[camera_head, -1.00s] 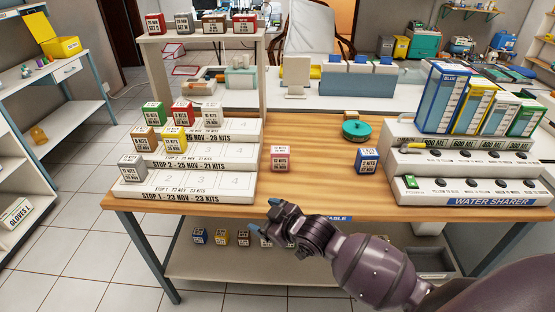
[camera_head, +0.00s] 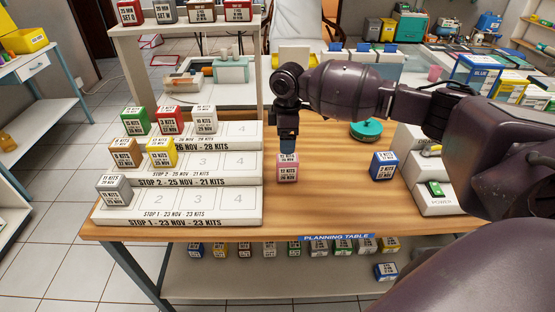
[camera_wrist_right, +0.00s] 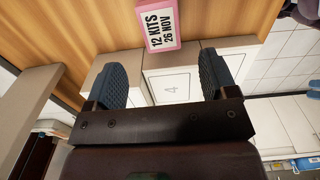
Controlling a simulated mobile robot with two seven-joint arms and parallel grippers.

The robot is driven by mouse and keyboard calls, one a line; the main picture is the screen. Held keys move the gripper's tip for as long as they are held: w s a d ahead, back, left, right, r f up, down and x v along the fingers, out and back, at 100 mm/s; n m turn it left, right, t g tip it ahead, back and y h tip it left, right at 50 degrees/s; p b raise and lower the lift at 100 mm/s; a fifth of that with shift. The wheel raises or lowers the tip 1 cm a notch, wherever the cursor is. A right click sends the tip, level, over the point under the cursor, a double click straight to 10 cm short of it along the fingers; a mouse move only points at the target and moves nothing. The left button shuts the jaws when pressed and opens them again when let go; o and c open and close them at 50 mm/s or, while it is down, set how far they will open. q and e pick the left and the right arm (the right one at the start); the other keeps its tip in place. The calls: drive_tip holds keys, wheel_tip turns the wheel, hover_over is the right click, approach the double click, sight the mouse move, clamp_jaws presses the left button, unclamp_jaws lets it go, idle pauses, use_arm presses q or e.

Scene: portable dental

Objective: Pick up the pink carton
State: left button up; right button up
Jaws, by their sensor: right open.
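The pink carton (camera_head: 288,171) stands upright on the wooden planning table, right of the stepped white stand. Its front label shows below my right gripper (camera_head: 288,148), which points down just above and behind it; the fingers overlap its top edge in the head view. In the right wrist view the pink carton (camera_wrist_right: 160,24) lies at the top of the picture, ahead of the fingers and not between them. The right gripper (camera_wrist_right: 165,85) is open and empty there. My left gripper is not in view.
The stepped stand (camera_head: 230,205) holds several coloured cartons, with free numbered places. A blue carton (camera_head: 384,165) stands to the right on the table. A teal round object (camera_head: 366,130) is behind it.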

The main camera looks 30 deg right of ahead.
sight(287, 158)
drive_tip(key=shift+d, duration=0.1)
drive_tip(key=shift+s+f, duration=0.15)
drive_tip(key=shift+f, duration=0.15)
wheel_tip(287, 158, down, 4)
drive_tip(key=shift+s+r+b, duration=0.1)
drive_tip(key=shift+r+b, duration=0.1)
drive_tip(key=shift+b, duration=0.2)
drive_tip(key=shift+f, duration=0.75)
wheel_tip(287, 158, down, 5)
drive_tip(key=shift+d+r+b, duration=0.1)
drive_tip(key=shift+r+b, duration=0.05)
drive_tip(key=shift+b, duration=0.4)
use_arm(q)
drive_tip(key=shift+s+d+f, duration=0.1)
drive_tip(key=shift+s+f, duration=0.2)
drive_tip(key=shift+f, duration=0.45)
use_arm(e)
drive_tip(key=shift+r, duration=0.1)
drive_tip(key=c, duration=1)
